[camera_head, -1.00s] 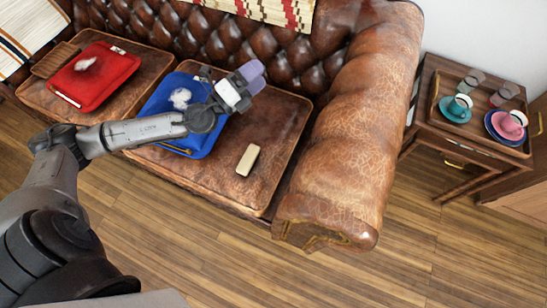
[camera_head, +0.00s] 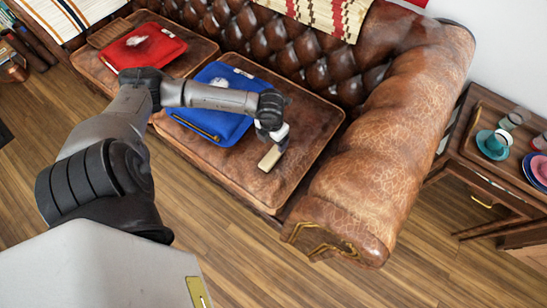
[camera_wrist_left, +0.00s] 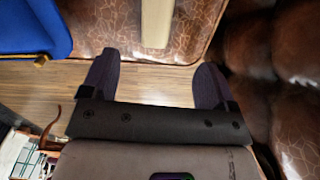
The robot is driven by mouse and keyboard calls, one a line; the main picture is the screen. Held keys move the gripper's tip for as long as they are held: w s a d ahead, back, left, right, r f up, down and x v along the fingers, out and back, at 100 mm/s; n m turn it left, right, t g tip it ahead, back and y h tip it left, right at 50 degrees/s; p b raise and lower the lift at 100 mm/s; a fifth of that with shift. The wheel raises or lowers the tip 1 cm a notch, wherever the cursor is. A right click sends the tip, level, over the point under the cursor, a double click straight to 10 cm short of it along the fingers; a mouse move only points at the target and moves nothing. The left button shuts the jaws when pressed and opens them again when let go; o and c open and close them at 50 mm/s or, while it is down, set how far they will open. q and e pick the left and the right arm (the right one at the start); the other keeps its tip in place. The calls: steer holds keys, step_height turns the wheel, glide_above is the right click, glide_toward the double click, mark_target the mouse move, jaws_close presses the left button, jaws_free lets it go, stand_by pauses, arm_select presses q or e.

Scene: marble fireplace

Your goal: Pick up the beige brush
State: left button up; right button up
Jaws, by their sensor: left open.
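The beige brush (camera_head: 269,158) lies on the brown leather seat cushion of the sofa, right of the blue tray. In the left wrist view the brush (camera_wrist_left: 157,22) is at the top middle, ahead of the fingertips and between their lines. My left gripper (camera_head: 276,141) is just above the brush's far end in the head view. Its two dark fingers (camera_wrist_left: 157,62) are spread in the wrist view with nothing between them. The lower end of the brush shows clearly; its upper end is cut off by the wrist view's edge. My right gripper is not in view.
A blue tray (camera_head: 222,128) with a white item lies left of the brush. A red tray (camera_head: 142,49) is farther left. The sofa's thick armrest (camera_head: 385,130) rises on the right. A wooden side table (camera_head: 468,137) with cups stands beyond it.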

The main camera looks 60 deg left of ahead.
mark_target(272, 155)
arm_select(q)
steer(key=shift+n, duration=0.4)
step_height(272, 155, down, 9)
steer(key=b, duration=0.4)
steer(key=shift+s+a+r, duration=0.1)
steer(key=shift+r, duration=0.05)
steer(key=f+b, duration=0.3)
steer(key=f, duration=0.1)
steer(key=shift+w+a+f+b, duration=0.1)
steer(key=shift+w+f+b, duration=0.15)
steer(key=shift+b, duration=0.15)
steer(key=shift+f, duration=0.35)
steer(key=c, duration=1)
